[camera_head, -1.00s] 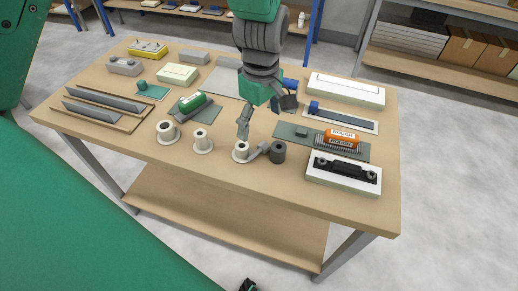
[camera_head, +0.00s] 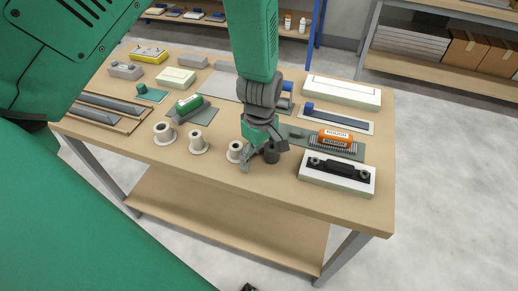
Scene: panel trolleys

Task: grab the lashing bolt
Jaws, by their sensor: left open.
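My left gripper (camera_head: 261,150) comes down from the top centre to the front middle of the table, fingers pointing down and spread open. It is at a dark grey cylinder (camera_head: 271,156), which stands near the front edge between its fingers or just behind them; I cannot tell which. A small light-grey piece (camera_head: 246,165), perhaps the lashing bolt or a fingertip, shows low beside a white flanged spool (camera_head: 235,151). The gripper hides most of this spot, and I cannot tell whether it touches anything. My right gripper is not in view.
Two more white spools (camera_head: 164,133) (camera_head: 198,141) stand to the left. At right are a white block with a black handle (camera_head: 338,172) and an orange roll-shaped tool marked ROUGH (camera_head: 335,139). The wooden table's (camera_head: 225,182) front strip is clear.

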